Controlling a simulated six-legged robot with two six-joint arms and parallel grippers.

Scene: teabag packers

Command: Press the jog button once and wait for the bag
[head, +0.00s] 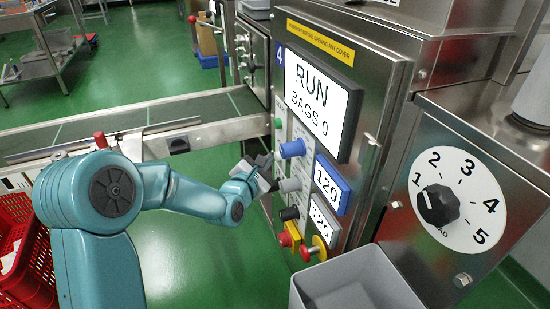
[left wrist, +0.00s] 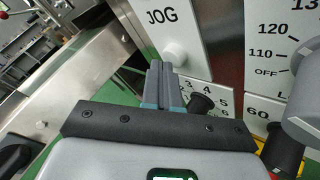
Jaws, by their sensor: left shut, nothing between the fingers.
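The packer's control panel (head: 279,160) stands in the middle of the head view, its screen (head: 318,100) reading RUN, BAGS 0. In the left wrist view the white round jog button (left wrist: 177,54) sits on a white plate under the word JOG. In the head view my gripper hides that button. My left gripper (head: 266,161) is at the panel's left edge, shut and empty. In the left wrist view its closed fingertips (left wrist: 162,66) are just below and left of the button; I cannot tell whether they touch it. No bag shows. My right gripper is not in view.
A grey bin (head: 355,285) stands below the panel. A conveyor (head: 200,107) runs behind my left arm. A red crate (head: 20,262) is at left.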

